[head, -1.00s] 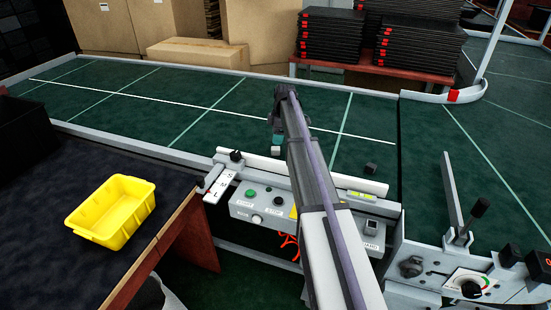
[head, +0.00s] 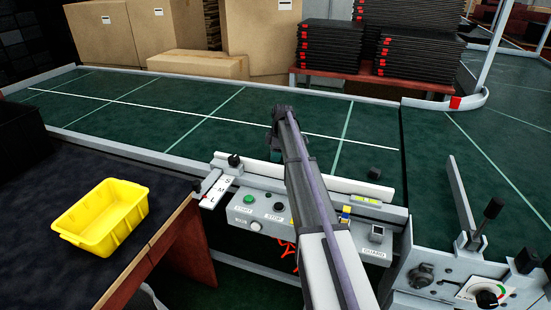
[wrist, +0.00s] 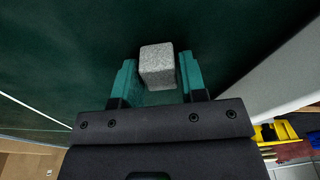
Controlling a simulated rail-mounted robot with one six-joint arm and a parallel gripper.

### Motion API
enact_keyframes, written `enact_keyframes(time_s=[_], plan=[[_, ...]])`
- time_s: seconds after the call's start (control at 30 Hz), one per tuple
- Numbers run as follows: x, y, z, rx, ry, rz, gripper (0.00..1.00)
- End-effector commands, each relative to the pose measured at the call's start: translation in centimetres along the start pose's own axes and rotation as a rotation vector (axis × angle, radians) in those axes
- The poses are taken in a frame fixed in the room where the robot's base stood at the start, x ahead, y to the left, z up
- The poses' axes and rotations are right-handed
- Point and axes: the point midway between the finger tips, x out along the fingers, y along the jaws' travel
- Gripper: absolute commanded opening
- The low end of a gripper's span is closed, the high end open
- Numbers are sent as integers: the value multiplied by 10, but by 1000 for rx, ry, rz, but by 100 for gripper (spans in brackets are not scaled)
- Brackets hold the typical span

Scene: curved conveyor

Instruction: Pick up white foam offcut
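The white foam offcut (wrist: 157,65) shows in the wrist view as a small, pale grey-white, speckled block on the dark green belt. My gripper (wrist: 158,68) is open, with its two teal fingers on either side of the block. A narrow gap shows between the block and each finger, so it is not clasped. In the head view my gripper (head: 277,153) is over the near part of the belt, and the offcut is not visible there, likely hidden by my arm.
The green conveyor belt (head: 210,125) has a raised near rail and a control panel (head: 262,210) in front. A yellow bin (head: 102,217) stands on the dark table at left. Cardboard boxes and black stacked trays (head: 330,47) stand behind the belt.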

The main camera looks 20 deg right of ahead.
Motion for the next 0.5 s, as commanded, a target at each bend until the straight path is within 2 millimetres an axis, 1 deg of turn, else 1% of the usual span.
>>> enact_keyframes(time_s=[0.03,0.3,0.5], plan=[[0,0,0,0,0,0,34],[0,0,0,0,0,0,9],[-1,0,0,0,0,0,9]])
